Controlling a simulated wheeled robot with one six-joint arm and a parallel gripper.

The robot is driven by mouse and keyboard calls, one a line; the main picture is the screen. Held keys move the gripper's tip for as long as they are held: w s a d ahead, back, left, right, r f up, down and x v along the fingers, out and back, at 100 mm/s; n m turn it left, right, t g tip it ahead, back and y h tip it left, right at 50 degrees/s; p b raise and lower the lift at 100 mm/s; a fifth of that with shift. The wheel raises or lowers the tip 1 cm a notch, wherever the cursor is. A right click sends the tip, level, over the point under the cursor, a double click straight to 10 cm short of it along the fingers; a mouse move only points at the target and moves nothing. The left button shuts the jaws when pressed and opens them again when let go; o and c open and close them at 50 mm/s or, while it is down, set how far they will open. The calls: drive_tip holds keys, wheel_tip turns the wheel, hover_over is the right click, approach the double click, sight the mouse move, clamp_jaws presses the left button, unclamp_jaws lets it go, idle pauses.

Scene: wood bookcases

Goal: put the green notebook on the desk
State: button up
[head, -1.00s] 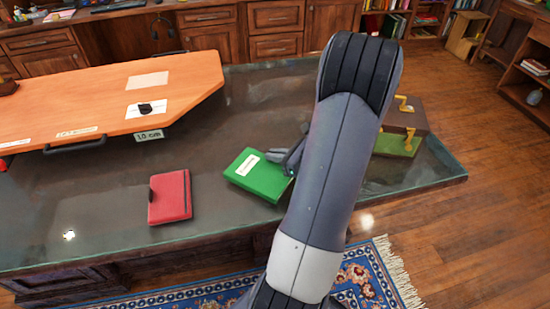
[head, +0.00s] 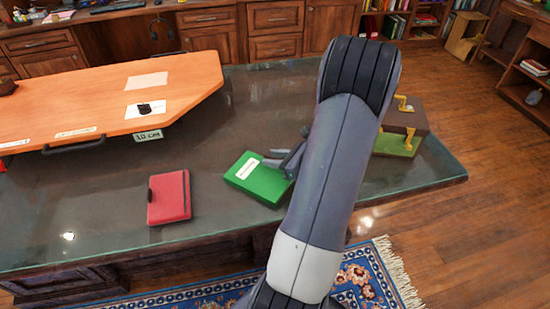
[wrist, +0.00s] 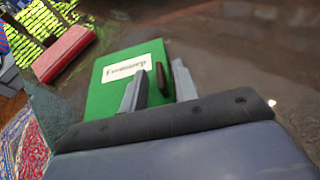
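The green notebook (head: 262,181) with a white label lies on the dark glass-topped desk (head: 120,170), left of my arm. It looks flat on the top; its right side is partly hidden by my arm. In the wrist view, the green notebook (wrist: 110,92) has a brown tab (wrist: 160,77) on its cover. My gripper (wrist: 158,85) is open, with a finger on either side of the tab and gaps beside it. In the head view, my gripper (head: 275,159) is at the notebook's upper right edge.
A red notebook (head: 169,197) lies to the left on the desk. An orange raised board (head: 100,100) fills the back left. A brown box with yellow handles (head: 404,121) stands on the right. Clear glass lies between the notebooks.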

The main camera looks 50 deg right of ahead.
drive_tip(key=shift+s+r, duration=0.1)
drive_tip(key=shift+r, duration=0.1)
drive_tip(key=v, duration=1.1)
drive_tip(key=shift+s+d, duration=0.1)
drive_tip(key=shift+s, duration=0.3)
drive_tip(key=shift+w, duration=0.1)
